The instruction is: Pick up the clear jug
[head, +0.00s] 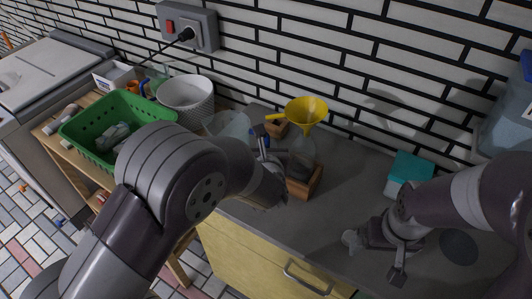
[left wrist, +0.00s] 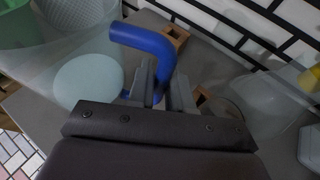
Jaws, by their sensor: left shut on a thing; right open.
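The clear jug (head: 231,126) stands out behind my left forearm in the head view, see-through and partly hidden. Its blue handle (left wrist: 146,42) shows large in the left wrist view. My left gripper (head: 268,158) is shut on this handle; its fingers (left wrist: 162,90) lie on either side of the handle's lower part. I cannot tell whether the jug's base touches the counter. My right gripper (head: 375,256) is open and empty, low over the counter at the right.
A yellow funnel (head: 306,111) sits in a clear bottle in a wooden holder (head: 306,187), close right of my left gripper. A teal-topped box (head: 409,172) is further right. A green basket (head: 92,118) and white woven bin (head: 187,95) are left. Grey counter (head: 345,190) between is bare.

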